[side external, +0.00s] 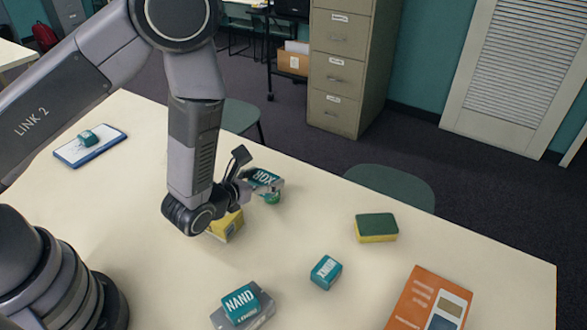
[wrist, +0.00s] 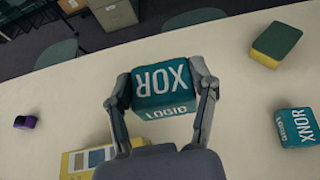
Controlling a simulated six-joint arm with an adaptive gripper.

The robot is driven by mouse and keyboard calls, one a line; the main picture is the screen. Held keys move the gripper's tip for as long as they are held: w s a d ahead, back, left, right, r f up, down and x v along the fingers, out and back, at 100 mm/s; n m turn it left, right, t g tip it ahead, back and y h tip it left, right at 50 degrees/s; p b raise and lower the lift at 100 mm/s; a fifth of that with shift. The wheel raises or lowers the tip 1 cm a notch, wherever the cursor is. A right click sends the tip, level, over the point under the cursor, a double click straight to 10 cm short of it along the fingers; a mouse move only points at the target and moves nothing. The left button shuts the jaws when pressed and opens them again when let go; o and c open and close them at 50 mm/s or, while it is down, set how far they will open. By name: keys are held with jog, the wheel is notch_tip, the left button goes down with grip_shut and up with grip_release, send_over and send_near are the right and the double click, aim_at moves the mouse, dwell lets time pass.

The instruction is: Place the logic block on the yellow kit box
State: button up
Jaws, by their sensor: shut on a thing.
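A teal logic block (side external: 263,178) marked XOR is between the fingers of my gripper (side external: 257,182). In the wrist view the XOR block (wrist: 165,88) is gripped on its left and right sides by my gripper (wrist: 163,98), with "LOGIC" on its near face. The block appears to be held above the table. The yellow kit box (side external: 228,226) is on the table just below and left of the held block, partly hidden by my wrist. In the wrist view the yellow kit box (wrist: 76,163) shows at the lower left, partly covered by my gripper.
An XNOR block (side external: 326,271), a NAND block (side external: 241,304) on a grey object, a green-yellow sponge (side external: 376,228) and an orange box (side external: 428,300) stand nearby. A tablet (side external: 76,152) with a green block is far left. A small purple thing (wrist: 25,122) shows in the wrist view.

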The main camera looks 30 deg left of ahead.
jog(key=a+r+n+g+y, duration=0.1)
jog(key=a+n+g+y, duration=0.1)
jog(key=a+n+y, duration=0.5)
jog(key=s+a+f+n+g+y, duration=0.1)
jog(key=s+a+n+g+y, duration=0.1)
jog(key=s+a+f+n+g+y, duration=0.1)
jog(key=a+f+n+g, duration=0.1)
jog(key=s+a+f+n+g+y, duration=0.1)
jog(key=s+a+n+g+y, duration=0.1)
jog(key=shift+s+f+g+y, duration=0.2)
jog(key=shift+s+g+y, duration=0.1)
jog(key=shift+s, duration=0.05)
jog(key=shift+n, duration=0.3)
jog(key=shift+d+f, duration=0.1)
jog(key=shift+f, duration=1.95)
jog(key=shift+f, duration=0.1)
jog(key=o, duration=1.2)
jog(key=shift+c, duration=0.2)
